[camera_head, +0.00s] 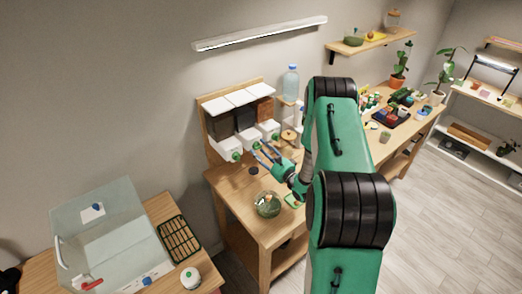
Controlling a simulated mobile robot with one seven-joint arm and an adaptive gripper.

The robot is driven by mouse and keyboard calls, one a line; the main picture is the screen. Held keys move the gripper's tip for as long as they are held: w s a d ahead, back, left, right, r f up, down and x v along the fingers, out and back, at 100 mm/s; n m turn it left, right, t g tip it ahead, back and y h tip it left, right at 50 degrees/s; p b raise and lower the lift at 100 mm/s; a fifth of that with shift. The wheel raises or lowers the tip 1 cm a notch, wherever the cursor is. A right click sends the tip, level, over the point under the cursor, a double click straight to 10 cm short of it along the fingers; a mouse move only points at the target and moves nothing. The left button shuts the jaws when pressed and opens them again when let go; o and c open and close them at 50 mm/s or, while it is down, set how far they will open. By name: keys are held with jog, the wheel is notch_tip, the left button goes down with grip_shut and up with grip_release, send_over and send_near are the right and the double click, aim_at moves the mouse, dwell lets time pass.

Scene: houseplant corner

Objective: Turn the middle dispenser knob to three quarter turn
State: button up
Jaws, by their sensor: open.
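A wooden-backed dispenser (205,125) with three bins and white lower housings stands against the wall at the left end of the bench. The left green knob (236,156) shows clearly. The middle knob (257,145) is small and sits close behind my fingertips. The right knob (275,135) shows beyond them. My gripper (261,152) is open, reaching in from the right, its blue-grey fingers directed at the middle knob. I cannot tell whether the fingers touch or surround the knob, nor how far it is turned.
A glass bowl (268,204) stands on the bench in front of the dispenser, with a small dark round item (253,171) nearby. A water bottle (290,83) stands behind to the right. A clear open-lidded box (105,235) is at the lower left.

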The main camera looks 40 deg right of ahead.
jog(key=s, duration=1.1)
jog(key=shift+s+f, duration=0.25)
jog(key=shift+f, duration=0.2)
jog(key=shift+o, duration=0.2)
jog(key=shift+d, duration=0.1)
jog(key=n+b, duration=0.3)
jog(key=n, duration=0.3)
jog(key=s+a+n+h+b, duration=0.1)
jog(key=n+b, duration=0.2)
jog(key=n, duration=0.4)
jog(key=r+n+g+b, duration=0.1)
jog(key=n+b, duration=0.1)
jog(key=n, duration=0.5)
jog(key=shift+s+a+h+b, duration=0.3)
jog(key=shift+a+b, duration=0.1)
jog(key=shift+w, duration=0.1)
jog(key=w+d+b, duration=0.1)
jog(key=w, duration=1.2)
jog(key=shift+w, duration=0.3)
